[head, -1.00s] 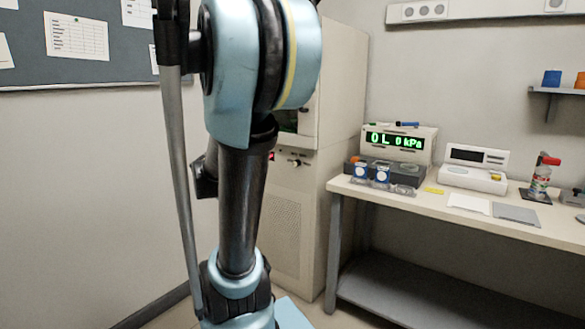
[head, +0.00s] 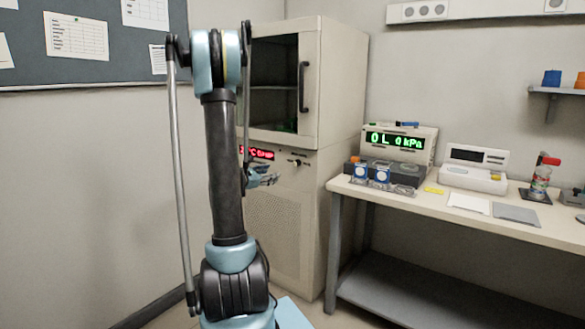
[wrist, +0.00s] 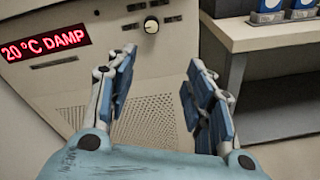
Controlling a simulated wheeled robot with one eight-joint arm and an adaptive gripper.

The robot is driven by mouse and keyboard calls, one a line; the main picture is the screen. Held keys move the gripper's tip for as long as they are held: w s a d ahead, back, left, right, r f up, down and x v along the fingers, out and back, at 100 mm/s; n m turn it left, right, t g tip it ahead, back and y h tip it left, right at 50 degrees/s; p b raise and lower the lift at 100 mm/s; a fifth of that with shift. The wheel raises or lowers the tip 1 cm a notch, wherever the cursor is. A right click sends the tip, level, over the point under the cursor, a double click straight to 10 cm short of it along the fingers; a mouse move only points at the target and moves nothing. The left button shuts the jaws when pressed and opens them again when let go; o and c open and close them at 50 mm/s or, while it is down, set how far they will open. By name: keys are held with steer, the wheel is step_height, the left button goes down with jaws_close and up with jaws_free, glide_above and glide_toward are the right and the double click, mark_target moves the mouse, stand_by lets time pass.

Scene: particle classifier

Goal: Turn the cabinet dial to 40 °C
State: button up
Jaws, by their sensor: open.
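The cabinet (head: 337,90) is a tall beige unit with a windowed door and a dark handle. Its dial (wrist: 151,25) is a small round knob with a pale face and dark rim, and it also shows in the head view (head: 297,162). The red display (wrist: 45,42) left of the dial reads "20 °C DAMP". My gripper (wrist: 162,60) is open and empty. In the wrist view the dial lies beyond the fingertips, slightly left of the middle of the gap, with nothing touching it. In the head view my gripper (head: 268,179) is in front of the panel, lower left of the dial.
A bench (head: 440,206) to the right carries a green "0L 0 kPa" display (head: 396,140), a white instrument (head: 474,177) and small jars. Its edge is near the cabinet's right side. The perforated lower panel (wrist: 150,120) is behind the fingers.

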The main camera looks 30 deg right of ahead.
mark_target(295, 164)
steer(key=w+d+n, duration=0.1)
steer(key=w+d, duration=0.2)
steer(key=d, duration=0.3)
steer(key=w+d+n, duration=0.1)
steer(key=w+d, duration=0.2)
steer(key=d, duration=0.3)
steer(key=w+d+f+h, duration=0.1)
steer(key=w+d, duration=0.1)
steer(key=d, duration=0.4)
steer(key=shift+w+d+n+t, duration=0.15)
steer(key=shift+w+n+t, duration=0.25)
steer(key=c, duration=1.1)
